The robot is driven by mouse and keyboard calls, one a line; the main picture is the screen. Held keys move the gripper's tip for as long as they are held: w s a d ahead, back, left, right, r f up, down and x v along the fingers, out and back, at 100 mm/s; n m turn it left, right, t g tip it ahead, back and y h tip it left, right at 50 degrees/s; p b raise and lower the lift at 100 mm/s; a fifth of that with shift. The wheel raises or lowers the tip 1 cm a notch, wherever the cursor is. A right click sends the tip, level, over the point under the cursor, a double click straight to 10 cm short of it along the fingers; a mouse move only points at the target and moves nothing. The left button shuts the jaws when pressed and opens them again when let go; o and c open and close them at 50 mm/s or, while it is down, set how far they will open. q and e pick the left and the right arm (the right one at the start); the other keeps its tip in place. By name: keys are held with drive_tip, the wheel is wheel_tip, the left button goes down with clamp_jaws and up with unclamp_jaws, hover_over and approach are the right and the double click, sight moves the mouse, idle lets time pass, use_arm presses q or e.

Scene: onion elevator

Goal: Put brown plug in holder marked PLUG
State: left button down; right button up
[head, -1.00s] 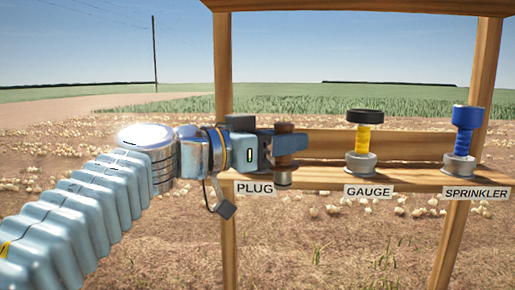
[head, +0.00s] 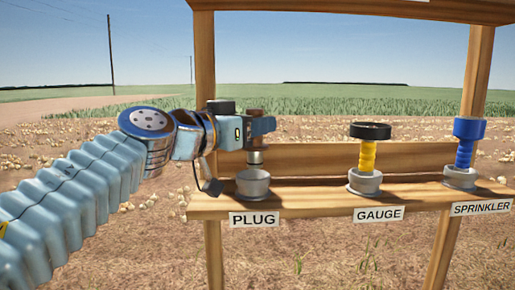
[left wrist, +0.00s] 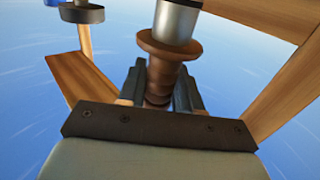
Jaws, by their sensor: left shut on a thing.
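The brown plug (left wrist: 168,50) is held in my left gripper (left wrist: 160,92), which is shut on its brown body. In the left wrist view the plug's grey metal end (left wrist: 177,20) points away from the jaws. In the head view my left gripper (head: 259,126) holds the plug with its grey end (head: 255,156) down, just above the grey PLUG holder (head: 253,184). The plug looks upright; a small gap seems to show above the holder. The PLUG label (head: 254,220) is on the shelf front below the holder. My right gripper is not in view.
The wooden shelf (head: 308,200) also bears a black-topped yellow gauge (head: 368,150) in the GAUGE holder and a blue sprinkler (head: 466,140) in the SPRINKLER holder, both to the right. A wooden post (head: 205,75) stands behind my left gripper.

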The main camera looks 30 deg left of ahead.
sight(253, 149)
use_arm(q)
drive_tip(key=shift+w+a+f, duration=0.35)
drive_tip(key=shift+f, duration=0.3)
wheel_tip(253, 149, down, 4)
drive_tip(key=shift+w+a+r+b, duration=0.1)
drive_tip(key=shift+r+b, duration=0.1)
drive_tip(key=shift+b, duration=1.05)
drive_tip(key=shift+r, duration=0.15)
drive_tip(key=shift+f, duration=0.35)
drive_tip(key=c, duration=0.8)
unclamp_jaws()
drive_tip(key=shift+r, duration=0.1)
